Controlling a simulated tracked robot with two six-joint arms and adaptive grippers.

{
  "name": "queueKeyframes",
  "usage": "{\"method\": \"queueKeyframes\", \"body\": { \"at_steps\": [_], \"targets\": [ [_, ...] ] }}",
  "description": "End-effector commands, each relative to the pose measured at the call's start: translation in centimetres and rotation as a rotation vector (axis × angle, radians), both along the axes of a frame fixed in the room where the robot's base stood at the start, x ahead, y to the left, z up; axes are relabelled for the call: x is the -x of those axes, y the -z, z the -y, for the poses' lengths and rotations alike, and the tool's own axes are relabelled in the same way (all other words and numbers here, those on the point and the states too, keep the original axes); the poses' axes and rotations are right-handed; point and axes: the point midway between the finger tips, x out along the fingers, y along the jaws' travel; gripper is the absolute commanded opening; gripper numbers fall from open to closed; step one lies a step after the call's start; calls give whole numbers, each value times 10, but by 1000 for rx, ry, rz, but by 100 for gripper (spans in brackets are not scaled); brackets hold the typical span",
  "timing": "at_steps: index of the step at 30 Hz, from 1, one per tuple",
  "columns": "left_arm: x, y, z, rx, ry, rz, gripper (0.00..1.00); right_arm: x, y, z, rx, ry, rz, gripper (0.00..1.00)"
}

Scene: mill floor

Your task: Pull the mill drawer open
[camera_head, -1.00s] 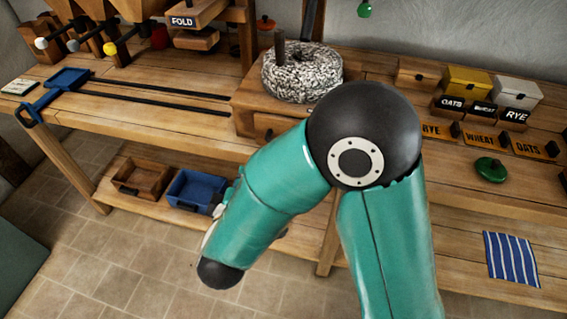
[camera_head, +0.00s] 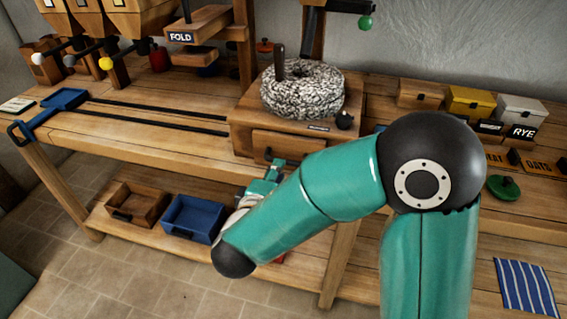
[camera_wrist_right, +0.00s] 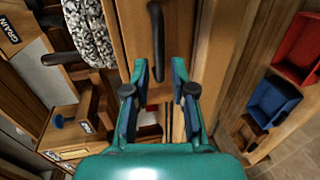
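The mill (camera_head: 240,118) stands on the bench with a speckled round stone (camera_head: 318,92) on top. Its wooden drawer (camera_head: 292,147) is in the front and looks shut. The drawer's black handle (camera_head: 267,155) shows just above my right gripper (camera_head: 278,166). In the right wrist view, the dark handle (camera_wrist_right: 157,40) runs up the picture on the wooden front. My right gripper (camera_wrist_right: 160,88) is open, with a finger on each side of the line of the handle. I cannot tell whether the handle is between the fingertips or just beyond them. My left gripper is not in view.
A wooden bin (camera_head: 137,204) and a blue bin (camera_head: 194,217) sit on the lower shelf, left of my forearm. A green lid (camera_head: 503,187) and small boxes (camera_head: 468,101) stand on the right. Two dark rails (camera_head: 160,113) run along the bench left of the mill.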

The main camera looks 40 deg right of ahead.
Motion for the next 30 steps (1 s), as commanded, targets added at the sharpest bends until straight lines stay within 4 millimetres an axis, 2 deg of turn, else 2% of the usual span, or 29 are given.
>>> {"method": "queueKeyframes", "body": {
  "at_steps": [3,9,21,22,26,30],
  "targets": [
    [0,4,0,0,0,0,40,-14,6,19,-2,6,1,25],
    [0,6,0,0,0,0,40,-30,11,36,-1,1,0,25],
    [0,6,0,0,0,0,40,-35,12,42,-1,0,0,25],
    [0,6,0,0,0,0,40,-35,12,42,-1,0,0,23],
    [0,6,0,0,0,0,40,-35,12,42,-1,1,0,1],
    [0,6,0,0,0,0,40,-35,12,42,-1,1,-1,0]
  ]
}}
